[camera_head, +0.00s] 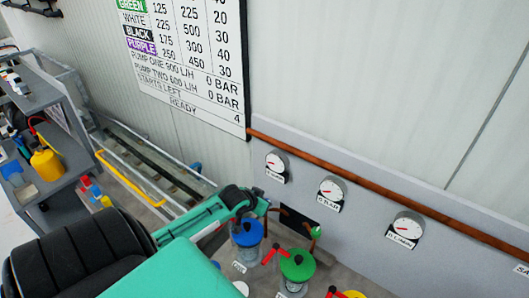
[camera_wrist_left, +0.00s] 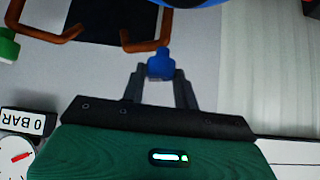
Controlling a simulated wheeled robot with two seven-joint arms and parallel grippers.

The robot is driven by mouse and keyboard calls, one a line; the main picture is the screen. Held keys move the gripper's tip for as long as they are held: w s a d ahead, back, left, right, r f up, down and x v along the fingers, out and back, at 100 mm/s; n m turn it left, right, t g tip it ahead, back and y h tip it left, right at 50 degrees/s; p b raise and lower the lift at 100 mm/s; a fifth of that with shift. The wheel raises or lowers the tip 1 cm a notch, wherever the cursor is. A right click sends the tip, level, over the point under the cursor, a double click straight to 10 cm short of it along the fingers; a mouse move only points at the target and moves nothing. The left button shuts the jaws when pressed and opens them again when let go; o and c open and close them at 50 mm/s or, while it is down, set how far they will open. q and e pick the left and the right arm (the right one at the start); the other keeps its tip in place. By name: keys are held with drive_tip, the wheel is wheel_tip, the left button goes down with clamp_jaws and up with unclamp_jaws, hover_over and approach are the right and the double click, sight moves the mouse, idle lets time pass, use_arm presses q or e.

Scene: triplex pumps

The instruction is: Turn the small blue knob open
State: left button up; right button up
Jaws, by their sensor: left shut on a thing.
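The small blue knob (camera_wrist_left: 161,63) shows in the left wrist view between the fingertips of my left gripper (camera_wrist_left: 160,82), whose dark fingers are shut on it. In the head view the left gripper (camera_head: 264,206) reaches in from the left, just above the blue-topped pump (camera_head: 247,236). The knob is hidden there behind the gripper. I cannot tell how far the knob is turned. My right gripper is in neither view.
A green-topped pump (camera_head: 297,264) with a red handle stands to the right. Copper pipes (camera_wrist_left: 146,40) run close to the knob. Three gauges (camera_head: 332,189) are on the wall panel, under a long brown pipe (camera_head: 350,173). A cluttered shelf (camera_head: 60,160) stands at left.

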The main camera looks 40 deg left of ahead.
use_arm(q)
drive_tip(key=shift+a+f+m+h+b, duration=0.15)
drive_tip(key=shift+m+h, duration=0.15)
drive_tip(key=shift+m, duration=0.15)
drive_tip(key=shift+a+m+h+b, duration=0.15)
drive_tip(key=shift+m+h, duration=0.15)
drive_tip(key=shift+m, duration=0.15)
drive_tip(key=shift+m+h+b, duration=0.6)
drive_tip(key=shift+m+b, duration=0.05)
drive_tip(key=shift+m, duration=0.05)
drive_tip(key=m+h+b, duration=0.1)
drive_tip(key=m+b, duration=0.1)
drive_tip(key=b, duration=0.1)
drive_tip(key=m+g+h+b, duration=0.1)
drive_tip(key=b, duration=0.2)
drive_tip(key=shift+w+a+f+m+h, duration=0.1)
drive_tip(key=shift+w+f+m+h, duration=0.05)
drive_tip(key=shift+m+h, duration=0.2)
drive_tip(key=shift+r+m+g+h+b, duration=0.25)
drive_tip(key=shift+m+g+h+b, duration=0.45)
drive_tip(key=shift+b, duration=0.7)
drive_tip(key=shift+m, duration=0.25)
drive_tip(key=o, duration=1)
drive_tip(key=shift+c, duration=0.2)
